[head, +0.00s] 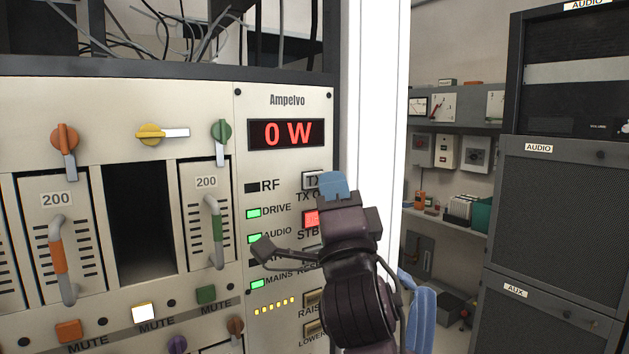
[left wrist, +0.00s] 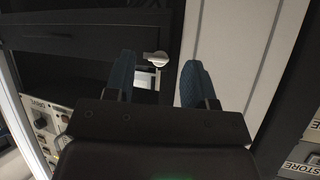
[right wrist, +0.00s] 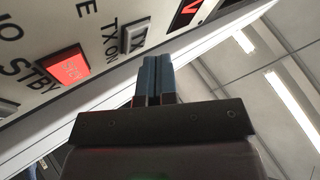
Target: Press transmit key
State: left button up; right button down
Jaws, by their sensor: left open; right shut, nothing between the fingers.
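The grey TX ON key (head: 311,179) is on the right side of the Ampelvo panel, partly hidden behind my right gripper (head: 333,185). The key also shows in the right wrist view (right wrist: 135,35), just above and left of the fingertips. My right gripper is shut with nothing between its blue fingers (right wrist: 155,75). I cannot tell whether it touches the panel. Below the TX ON key, the STBY key (head: 310,218) glows red. The display (head: 286,134) reads 0 W. My left gripper (left wrist: 157,65) is open and empty, facing dark rack parts.
DRIVE, AUDIO and MAINS lamps are green; the RF lamp (head: 251,188) is dark. RAISE (head: 311,299) and LOWER keys sit lower down. Left of the panel are modules with handles and coloured knobs. A white post (head: 375,90) stands right of the panel, then a dark AUDIO rack (head: 560,210).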

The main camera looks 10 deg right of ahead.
jog(key=shift+w, duration=0.15)
jog(key=shift+w+a, duration=0.15)
jog(key=shift+w, duration=0.1)
jog(key=shift+w+a+b, duration=0.1)
jog(key=shift+w+b, duration=0.2)
dwell(0.7)
jog(key=shift+s, duration=0.2)
jog(key=shift+s+d, duration=0.25)
jog(key=shift+s, duration=0.3)
